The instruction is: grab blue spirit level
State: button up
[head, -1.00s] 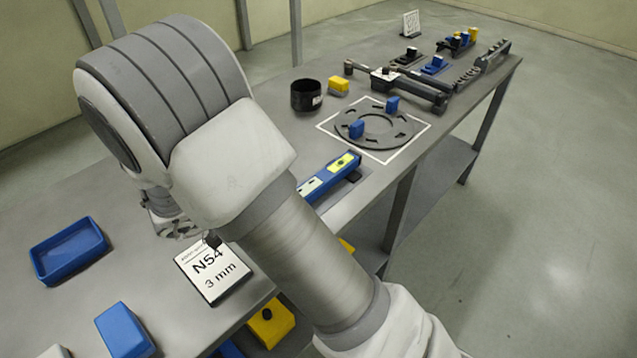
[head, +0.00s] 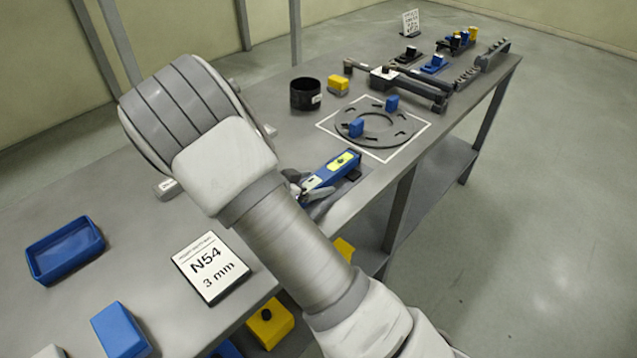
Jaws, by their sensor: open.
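The blue spirit level (head: 347,160) lies on the grey bench near its front edge, running diagonally, with a yellow-green vial window toward its far right end. My gripper (head: 307,187) is open at the near left end of the level, partly hidden behind my forearm. Its fingers look to be beside or over that end; I cannot tell whether they touch it. The level's near end is partly covered by the gripper and arm.
Behind the level lies a dark ring plate (head: 375,145) with blue blocks on it. A black cup (head: 306,94) and a yellow block (head: 338,84) stand farther back. A sign (head: 211,267) and a blue tray (head: 65,249) are at left.

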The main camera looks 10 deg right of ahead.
jog(key=shift+d, duration=0.1)
grip_shut()
dwell(0.4)
